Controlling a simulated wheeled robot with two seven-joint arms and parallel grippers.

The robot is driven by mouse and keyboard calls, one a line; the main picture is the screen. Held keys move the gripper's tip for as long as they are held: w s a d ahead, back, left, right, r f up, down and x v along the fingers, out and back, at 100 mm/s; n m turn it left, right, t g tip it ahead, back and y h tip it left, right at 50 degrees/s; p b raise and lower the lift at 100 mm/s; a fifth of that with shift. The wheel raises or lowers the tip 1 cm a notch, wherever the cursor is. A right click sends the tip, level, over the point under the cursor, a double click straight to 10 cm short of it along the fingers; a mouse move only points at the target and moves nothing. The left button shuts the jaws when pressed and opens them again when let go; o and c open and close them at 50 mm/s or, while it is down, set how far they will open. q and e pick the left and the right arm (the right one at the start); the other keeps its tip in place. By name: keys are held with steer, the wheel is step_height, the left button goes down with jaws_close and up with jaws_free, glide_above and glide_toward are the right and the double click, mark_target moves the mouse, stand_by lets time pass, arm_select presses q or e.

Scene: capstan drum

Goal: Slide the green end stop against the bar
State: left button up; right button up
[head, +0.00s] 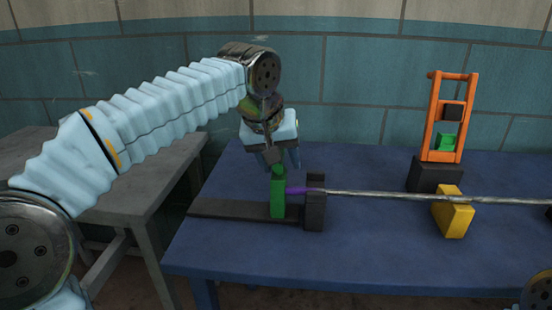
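The green end stop (278,195) stands upright on a dark rail (230,209) at the left of the blue table. The bar (400,196) is a long grey rod running to the right. Its purple left end (298,190) passes a dark upright block (315,203) and reaches close to the stop's right face; I cannot tell whether they touch. My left gripper (283,164) points down just above the stop, its fingers apart near the stop's narrow top. It does not appear to grip the stop. My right gripper is out of view.
A yellow block (453,212) stands under the bar at the right. Behind it, an orange frame (433,118) holding a green block and a dark block stands on a dark base (434,174). A grey table (120,170) is at the left. The blue table's front (370,255) is clear.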

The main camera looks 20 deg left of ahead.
arm_select(q)
steer(key=p+v, duration=0.2)
steer(key=v, duration=1.1)
steer(key=shift+s+r, duration=0.25)
steer(key=shift+r, duration=0.05)
steer(key=shift+a, duration=0.2)
